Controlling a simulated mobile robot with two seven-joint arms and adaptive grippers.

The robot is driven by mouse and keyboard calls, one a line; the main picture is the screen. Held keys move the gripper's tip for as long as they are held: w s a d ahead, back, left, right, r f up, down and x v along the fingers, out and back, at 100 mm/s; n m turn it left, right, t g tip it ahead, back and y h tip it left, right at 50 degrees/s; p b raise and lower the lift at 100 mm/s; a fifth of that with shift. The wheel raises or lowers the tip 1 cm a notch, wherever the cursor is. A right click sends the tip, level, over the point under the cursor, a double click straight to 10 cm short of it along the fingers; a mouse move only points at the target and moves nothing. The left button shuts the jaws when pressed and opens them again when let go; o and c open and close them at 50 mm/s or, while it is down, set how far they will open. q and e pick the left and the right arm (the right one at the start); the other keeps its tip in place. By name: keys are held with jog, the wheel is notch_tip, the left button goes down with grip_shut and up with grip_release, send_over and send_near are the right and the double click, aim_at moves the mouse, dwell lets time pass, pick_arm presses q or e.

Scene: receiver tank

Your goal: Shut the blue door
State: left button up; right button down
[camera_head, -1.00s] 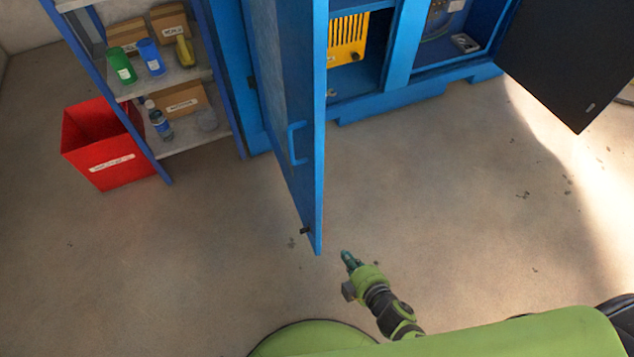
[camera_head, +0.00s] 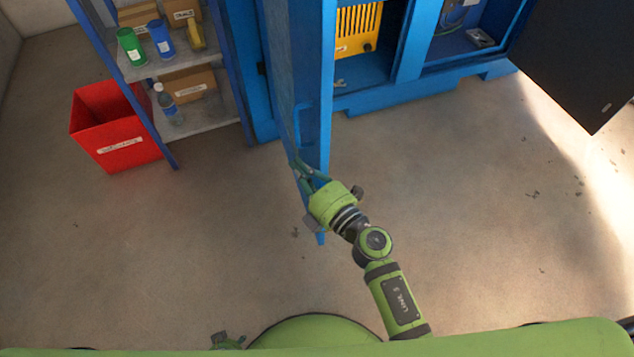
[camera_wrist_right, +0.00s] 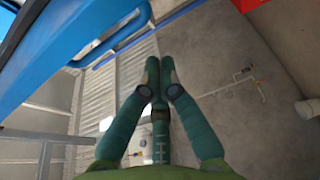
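The blue door (camera_head: 282,75) stands open, jutting out from the blue cabinet (camera_head: 400,50) toward me. In the right wrist view, the door (camera_wrist_right: 60,50) fills the upper left, with its blue handle (camera_wrist_right: 122,37) along it. My right gripper (camera_head: 300,168) is in front of the door's near edge, just below the handle, and hides part of the door. In its wrist view, the fingertips (camera_wrist_right: 160,68) come together with nothing between them. I cannot tell if they touch the door. A small green-and-dark part at the bottom edge may be my left gripper (camera_head: 227,341); its fingers cannot be made out.
The open cabinet holds a yellow unit (camera_head: 357,30). A dark panel (camera_head: 575,60) hangs open at the right. A shelf (camera_head: 205,120) with bottles and boxes and a red bin (camera_head: 112,125) stand at the left. The floor in front is clear.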

aim_at(301, 144)
jog(key=w+d, duration=0.2)
jog(key=d, duration=0.1)
jog(key=shift+w, duration=0.1)
pick_arm(q)
jog(key=shift+w+d+r+t, duration=0.15)
jog(key=shift+w+d, duration=0.1)
jog(key=shift+w, duration=0.4)
jog(key=shift+w+d+t, duration=0.15)
jog(key=shift+w+d, duration=0.05)
jog(key=shift+w, duration=0.4)
pick_arm(e)
jog(key=shift+d, duration=0.15)
